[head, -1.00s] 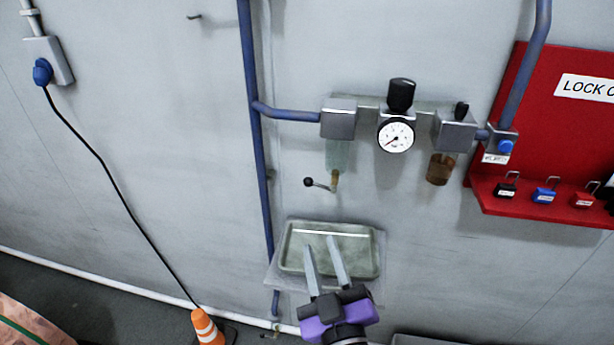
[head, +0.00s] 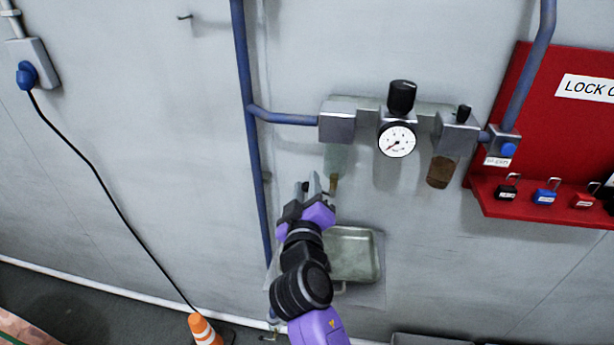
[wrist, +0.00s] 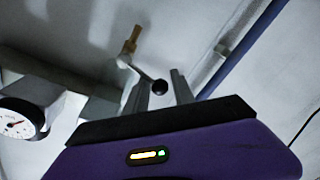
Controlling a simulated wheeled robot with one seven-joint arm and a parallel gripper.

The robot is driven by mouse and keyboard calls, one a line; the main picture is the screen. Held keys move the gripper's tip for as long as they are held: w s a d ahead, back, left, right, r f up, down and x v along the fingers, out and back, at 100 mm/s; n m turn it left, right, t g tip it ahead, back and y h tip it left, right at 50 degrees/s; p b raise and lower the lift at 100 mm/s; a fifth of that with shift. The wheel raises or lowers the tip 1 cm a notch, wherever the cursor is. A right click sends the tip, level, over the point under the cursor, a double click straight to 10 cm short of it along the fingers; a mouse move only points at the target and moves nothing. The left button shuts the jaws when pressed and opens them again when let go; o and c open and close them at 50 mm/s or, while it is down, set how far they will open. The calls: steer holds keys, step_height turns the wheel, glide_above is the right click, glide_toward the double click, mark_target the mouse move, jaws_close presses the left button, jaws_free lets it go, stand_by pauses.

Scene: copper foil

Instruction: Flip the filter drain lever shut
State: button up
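The filter drain lever is a short metal arm with a black ball knob; in the wrist view the knob (wrist: 160,87) shows between my two fingers. The lever arm (wrist: 136,69) runs from the knob to the brass drain fitting (wrist: 131,40). In the head view the brass fitting (head: 334,184) hangs under the clear filter bowl (head: 337,158), just right of my fingers. My gripper (head: 311,184) points up at the lever, fingers apart on either side of the knob. Contact cannot be told. The gripper hides most of the lever in the head view.
A pressure gauge (head: 397,140) and a brown-filled bowl (head: 440,171) sit to the right. A blue pipe (head: 250,160) runs down the wall at left. A drip tray (head: 366,254) is below, partly behind my arm. A red lockout board (head: 540,195) is at far right.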

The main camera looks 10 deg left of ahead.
mark_target(307, 185)
steer(key=shift+w+a, duration=0.15)
steer(key=shift+w, duration=1.25)
jaws_close()
steer(key=shift+f+n+p, duration=0.3)
steer(key=shift+f+n, duration=0.6)
steer(key=shift+n, duration=0.5)
steer(key=shift+g, duration=0.3)
jaws_free()
steer(key=shift+s+r, duration=0.1)
